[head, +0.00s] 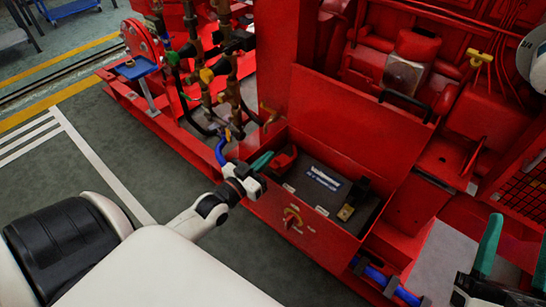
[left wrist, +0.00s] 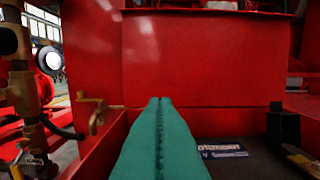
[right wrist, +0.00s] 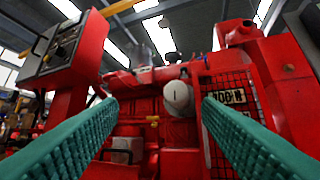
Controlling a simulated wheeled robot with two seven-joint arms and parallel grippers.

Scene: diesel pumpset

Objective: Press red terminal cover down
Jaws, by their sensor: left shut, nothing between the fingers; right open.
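The red terminal cover (head: 284,161) sits at the left end of the black battery (head: 313,197), inside an open red box. In the head view it looks raised above the battery top; its exact tilt is unclear. My left gripper (head: 263,161) is shut and empty, its teal fingertips just left of the cover; I cannot tell whether they touch it. In the left wrist view the shut fingers (left wrist: 160,135) point at the red back panel, and the cover cannot be made out. My right gripper (head: 512,250) is open and empty at the lower right; its spread fingers also show in the right wrist view (right wrist: 160,105).
A black terminal cover (head: 358,190) stands at the battery's right end. The red box's front wall (head: 290,225) has a rotary switch. Pipes and valves (head: 220,85) stand left of the box, and a tall red panel (head: 343,120) rises behind it.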

